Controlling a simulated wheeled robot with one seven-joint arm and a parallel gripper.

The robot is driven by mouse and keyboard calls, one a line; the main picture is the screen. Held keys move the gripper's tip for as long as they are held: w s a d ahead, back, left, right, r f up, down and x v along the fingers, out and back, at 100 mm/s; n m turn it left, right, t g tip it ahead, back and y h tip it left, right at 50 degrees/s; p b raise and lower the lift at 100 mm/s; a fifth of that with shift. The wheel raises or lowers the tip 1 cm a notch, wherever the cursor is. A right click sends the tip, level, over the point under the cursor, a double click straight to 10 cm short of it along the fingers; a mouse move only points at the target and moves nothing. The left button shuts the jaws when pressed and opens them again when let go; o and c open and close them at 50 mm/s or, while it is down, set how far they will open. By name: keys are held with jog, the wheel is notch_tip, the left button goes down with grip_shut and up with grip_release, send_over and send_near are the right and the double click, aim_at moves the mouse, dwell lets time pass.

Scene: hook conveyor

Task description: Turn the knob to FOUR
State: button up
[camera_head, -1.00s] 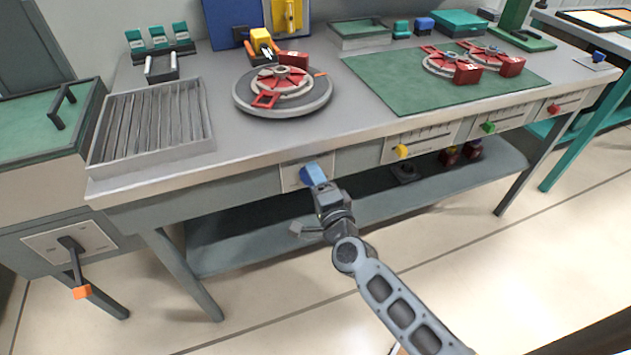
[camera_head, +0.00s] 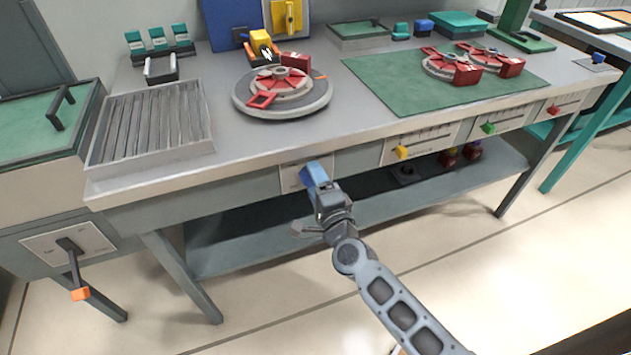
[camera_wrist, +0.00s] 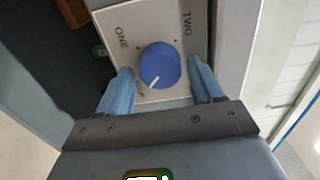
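The blue knob (camera_wrist: 160,66) sits on a white label plate (camera_wrist: 150,25) in the wrist view. ONE and TWO are readable on the plate; another label below the knob is partly hidden and I cannot read it fully. The knob's white pointer line points to the lower left, toward that label. My gripper (camera_wrist: 159,72) is open, with one blue finger on each side of the knob and gaps showing. In the head view, my gripper (camera_head: 316,174) is in front of the plate (camera_head: 290,178) on the bench front and hides the knob.
Yellow (camera_head: 402,151), green (camera_head: 488,127) and red (camera_head: 553,109) sliders are farther right on the bench front. A lever with an orange end (camera_head: 80,294) is at the left. A lower shelf (camera_head: 250,240) runs beneath the bench.

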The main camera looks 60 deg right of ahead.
jog(key=shift+o, duration=0.5)
jog(key=v, duration=0.7)
jog(key=shift+s+a+b, duration=0.25)
jog(key=shift+s+b, duration=0.05)
jog(key=shift+b, duration=0.15)
jog(key=s+a+r+n+y, duration=0.5)
jog(key=s+a+n, duration=0.3)
jog(key=s+n, duration=0.4)
jog(key=s+a+r+n+y, duration=0.5)
jog(key=s+a+r+n, duration=0.2)
jog(key=s+a+n, duration=0.2)
jog(key=s+n, duration=0.2)
jog(key=n, duration=0.2)
jog(key=shift+s+r, duration=0.3)
jog(key=shift+s, duration=0.1)
dwell(0.5)
